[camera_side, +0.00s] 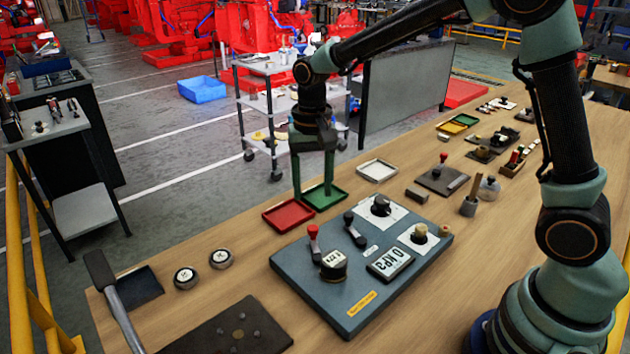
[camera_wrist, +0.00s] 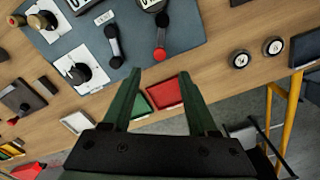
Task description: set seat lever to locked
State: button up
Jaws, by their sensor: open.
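A blue-grey panel (camera_side: 300,285) lies on the bench and carries two levers. In the wrist view the red-tipped lever (camera_wrist: 160,54) and the black lever (camera_wrist: 113,46) show beyond my fingertips. I cannot tell which is the seat lever, and no locked marking is readable. My gripper (camera_side: 312,192) is open and empty, pointing down above the small trays beyond the panel's far edge. Its green fingers (camera_wrist: 158,75) stand apart, touching neither lever.
The panel also bears two knobs (camera_side: 380,206) (camera_side: 419,233), a round dial (camera_side: 334,264) and a display (camera_side: 390,262). A red tray (camera_side: 270,217) and a green tray (camera_side: 337,199) lie behind it. Two round gauges (camera_side: 186,277) (camera_side: 221,258) sit left. Clear wood lies between.

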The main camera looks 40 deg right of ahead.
aim_at(313, 227)
notch_tip(313, 227, down, 9)
jog(key=shift+f, duration=0.1)
dwell(0.4)
grip_shut()
